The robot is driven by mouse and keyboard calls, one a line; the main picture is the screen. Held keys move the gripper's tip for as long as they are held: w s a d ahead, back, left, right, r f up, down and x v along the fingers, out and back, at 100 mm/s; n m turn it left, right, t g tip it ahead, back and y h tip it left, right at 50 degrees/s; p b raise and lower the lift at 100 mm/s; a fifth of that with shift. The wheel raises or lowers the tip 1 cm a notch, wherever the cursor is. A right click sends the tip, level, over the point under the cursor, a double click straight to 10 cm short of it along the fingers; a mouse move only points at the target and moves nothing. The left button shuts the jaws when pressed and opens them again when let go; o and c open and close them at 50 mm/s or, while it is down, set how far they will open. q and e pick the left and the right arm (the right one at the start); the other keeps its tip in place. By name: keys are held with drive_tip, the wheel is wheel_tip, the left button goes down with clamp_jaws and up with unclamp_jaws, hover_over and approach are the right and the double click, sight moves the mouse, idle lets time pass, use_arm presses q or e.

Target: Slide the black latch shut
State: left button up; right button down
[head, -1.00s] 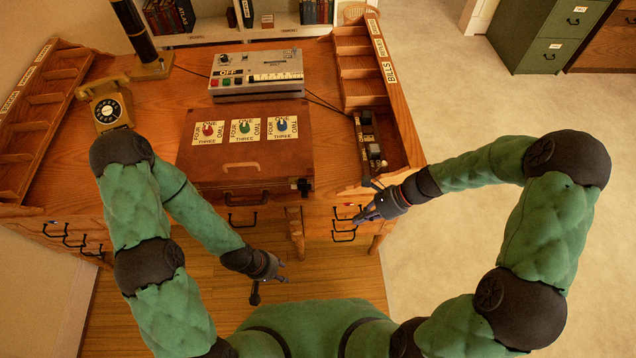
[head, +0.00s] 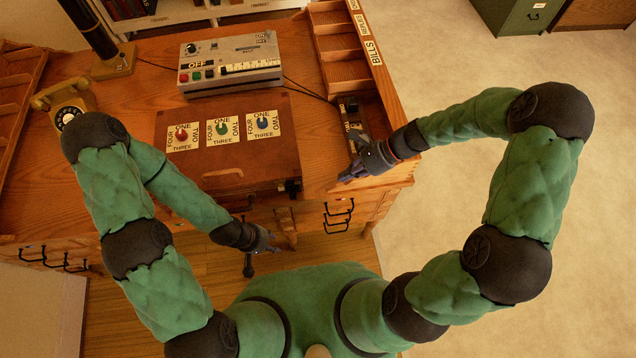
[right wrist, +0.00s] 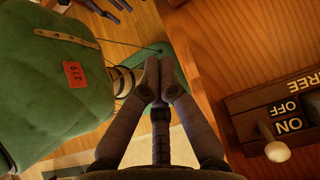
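A small black fitting (head: 292,187), which looks like the latch, sits at the front right corner of the brown case (head: 205,176) on the desk. Its position, slid or not, is too small to read. My right gripper (head: 345,177) is over the desk's front right part, to the right of the fitting and apart from it. In the right wrist view its fingertips (right wrist: 158,74) are together with nothing visible between them. My left gripper (head: 275,243) hangs in front of the desk, below the case, and its fingers are too small to judge.
Three coloured knobs on cards sit on the case, with a red one (head: 182,134) at left. A grey device (head: 230,65) stands behind. A telephone (head: 65,108) is at left, pigeonholes (head: 340,55) at right. The wrist view shows a pale-knobbed switch (right wrist: 277,151) labelled ON and OFF.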

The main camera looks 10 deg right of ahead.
sight(293, 191)
drive_tip(key=b+x, duration=0.3)
drive_tip(key=x, duration=0.7)
drive_tip(key=shift+s+f, duration=0.1)
drive_tip(key=shift+a+b, duration=0.35)
drive_tip(key=shift+a, duration=0.8)
drive_tip(key=shift+a+r, duration=0.2)
drive_tip(key=shift+a, duration=0.55)
drive_tip(key=shift+a, duration=1.45)
drive_tip(key=shift+d, duration=0.15)
